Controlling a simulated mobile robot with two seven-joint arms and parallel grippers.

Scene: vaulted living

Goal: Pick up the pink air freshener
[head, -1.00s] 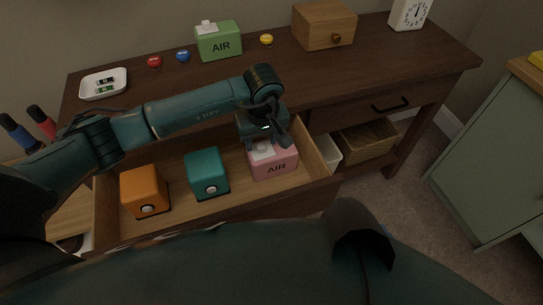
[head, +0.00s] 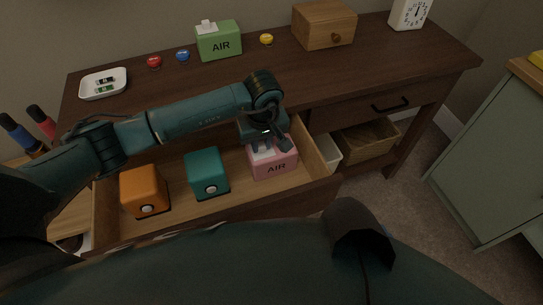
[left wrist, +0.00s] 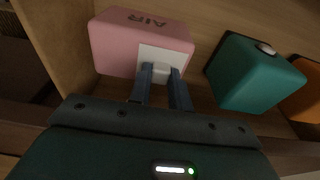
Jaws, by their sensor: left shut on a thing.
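The pink air freshener (head: 273,165), a box marked AIR with a white top piece, sits in the right end of the open drawer (head: 232,188). It also shows in the left wrist view (left wrist: 117,42). My left gripper (head: 270,147) is above it, reaching down from behind. In the left wrist view the two fingers (left wrist: 160,82) are at the white top piece (left wrist: 163,62) and shut on it. The box appears to rest in the drawer; any gap beneath it is hidden. My right gripper is not in view.
A teal box (head: 207,174) and an orange box (head: 144,191) stand left of it in the drawer. On the desktop are a green AIR box (head: 219,44), a wooden box (head: 324,27), a white clock (head: 408,14), a white dish (head: 104,95) and coloured buttons.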

